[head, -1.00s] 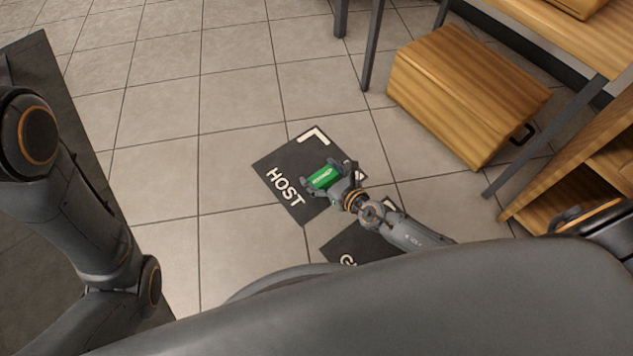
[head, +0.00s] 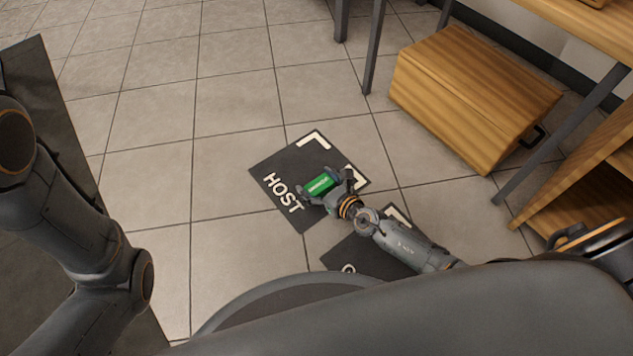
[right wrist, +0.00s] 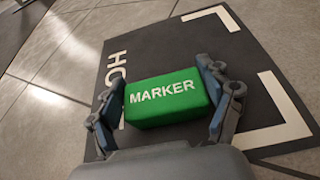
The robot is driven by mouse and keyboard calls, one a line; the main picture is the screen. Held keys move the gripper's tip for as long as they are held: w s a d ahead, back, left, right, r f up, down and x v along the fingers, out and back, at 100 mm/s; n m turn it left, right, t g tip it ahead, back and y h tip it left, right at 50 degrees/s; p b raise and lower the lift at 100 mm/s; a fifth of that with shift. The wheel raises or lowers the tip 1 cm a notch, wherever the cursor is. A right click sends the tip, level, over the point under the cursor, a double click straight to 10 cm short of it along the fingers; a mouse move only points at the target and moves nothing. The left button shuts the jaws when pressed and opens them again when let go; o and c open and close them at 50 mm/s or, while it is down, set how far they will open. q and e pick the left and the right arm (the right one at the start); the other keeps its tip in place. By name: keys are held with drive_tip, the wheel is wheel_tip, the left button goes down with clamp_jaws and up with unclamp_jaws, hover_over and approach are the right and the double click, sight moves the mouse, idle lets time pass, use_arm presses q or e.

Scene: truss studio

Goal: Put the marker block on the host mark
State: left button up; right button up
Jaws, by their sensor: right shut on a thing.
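The green marker block (head: 320,184) is between the fingers of my right gripper (head: 326,187), over the dark host mark (head: 290,160) on the floor. In the right wrist view the block (right wrist: 168,97) shows the word MARKER on its top, and both fingers of the right gripper (right wrist: 167,100) press its ends. The host mark (right wrist: 180,52) spreads under and around it, with white corner lines. I cannot tell whether the block touches the mark. My left arm comes in at the left of the head view; its gripper is out of sight.
A second dark floor mark (head: 350,253), partly hidden by my arm and body, lies nearer me. A wooden chest (head: 470,97) stands on the floor at the right, by a wooden table (head: 550,35) and a shelf (head: 590,180). Tiled floor is clear left of the host mark.

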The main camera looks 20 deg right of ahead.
drive_tip(key=shift+f, duration=0.25)
drive_tip(key=o, duration=1.2)
drive_tip(key=shift+r, duration=0.1)
